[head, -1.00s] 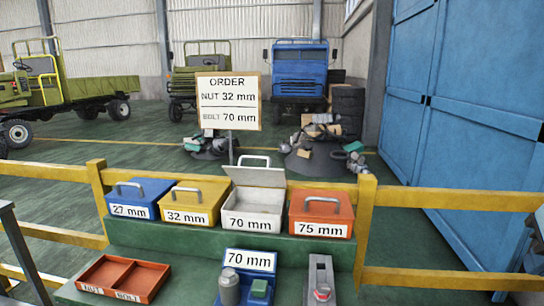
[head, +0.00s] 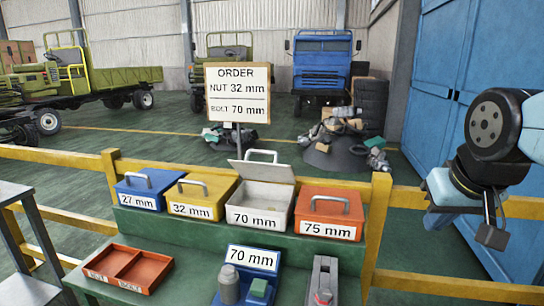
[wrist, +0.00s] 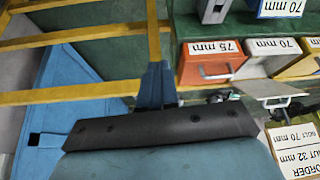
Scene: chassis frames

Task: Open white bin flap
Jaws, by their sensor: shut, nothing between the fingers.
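The white bin (head: 258,203), labelled 70 mm, stands on the green step between the yellow and orange bins. Its flap (head: 262,172) is raised, tilted up toward the back with its handle at the top, and the bin's inside shows. In the wrist view, upside down, the white bin (wrist: 275,47) and its raised flap (wrist: 272,88) show at the right. My gripper (head: 492,236) is at the right of the head view, pointing down, shut and empty. It is well to the right of the white bin and touches nothing visible.
A blue bin (head: 146,189), yellow bin (head: 201,195) and orange bin (head: 330,212) are closed. A red tray (head: 129,268) and a blue 70 mm stand (head: 247,277) are in front. A yellow railing (head: 375,235) runs beside the step. An order sign (head: 239,93) stands behind.

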